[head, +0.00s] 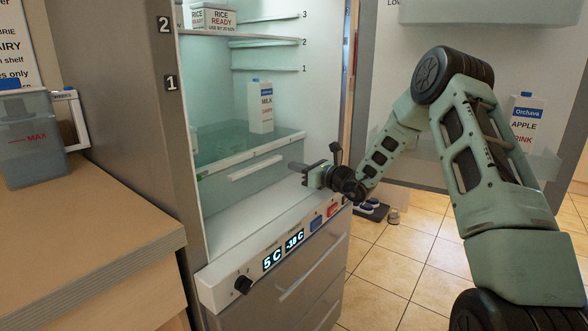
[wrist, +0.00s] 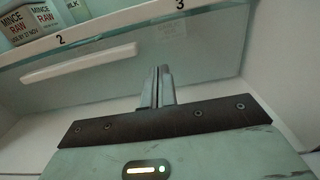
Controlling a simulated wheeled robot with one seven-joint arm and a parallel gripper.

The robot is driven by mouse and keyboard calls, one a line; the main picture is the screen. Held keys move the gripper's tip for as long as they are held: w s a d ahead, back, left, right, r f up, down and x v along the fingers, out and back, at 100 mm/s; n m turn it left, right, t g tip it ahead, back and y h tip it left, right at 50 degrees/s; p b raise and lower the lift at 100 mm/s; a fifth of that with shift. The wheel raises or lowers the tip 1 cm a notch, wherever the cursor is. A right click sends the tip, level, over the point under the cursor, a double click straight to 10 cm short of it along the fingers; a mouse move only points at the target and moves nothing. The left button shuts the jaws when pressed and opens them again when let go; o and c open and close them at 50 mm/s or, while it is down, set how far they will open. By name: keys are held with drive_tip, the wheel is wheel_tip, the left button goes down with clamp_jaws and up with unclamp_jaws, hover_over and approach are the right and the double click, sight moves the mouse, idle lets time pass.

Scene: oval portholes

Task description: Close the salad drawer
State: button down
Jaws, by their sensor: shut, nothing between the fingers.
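The salad drawer (head: 225,185) is a clear greenish bin low in the open fridge, with a white bar handle (head: 257,167) on its front. I cannot tell how far it stands out from under the shelf above. In the wrist view its clear front (wrist: 210,60) and white handle (wrist: 90,60) fill the space ahead. My gripper (head: 297,167) is shut and empty at the right end of the drawer front, right of the handle. Its fingers (wrist: 160,75) point at the front in the wrist view; whether they touch it is unclear.
A white-edged glass shelf (head: 250,154) lies above the drawer, with a milk carton (head: 260,107) on it. The fridge door (head: 400,150) stands open at right, holding an apple drink carton (head: 523,120). A control panel (head: 260,265) runs below. A wooden counter (head: 80,230) is at left.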

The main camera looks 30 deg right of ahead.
drive_tip(key=v, duration=1.1)
drive_tip(key=shift+d, duration=0.1)
